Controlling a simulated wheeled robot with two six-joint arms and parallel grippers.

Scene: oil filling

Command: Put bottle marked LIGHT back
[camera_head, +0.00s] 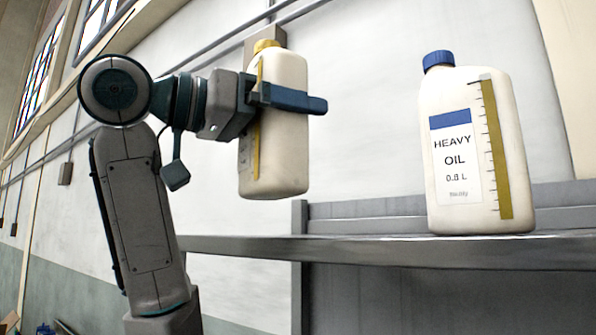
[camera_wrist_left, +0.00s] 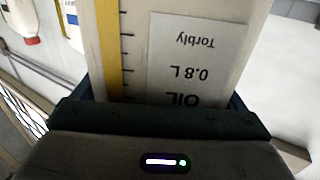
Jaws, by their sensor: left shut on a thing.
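A cream bottle with a yellow cap (camera_head: 276,160) is held upright in my left gripper (camera_head: 290,98), which is shut around its upper body. Its base is in the air, above the level of the shelf top and left of the HEAVY bottle. In the left wrist view the same bottle (camera_wrist_left: 232,25) fills the top, with an upside-down label reading OIL, 0.8 L, Torbly; the word LIGHT is not visible. A bottle marked HEAVY OIL (camera_head: 460,165), with a blue cap, stands upright on the grey shelf (camera_head: 400,250). My right gripper is not in view.
The shelf top left of the HEAVY bottle is clear. In the left wrist view, partly cut-off containers, one with a red part (camera_wrist_left: 31,41), show at the upper left.

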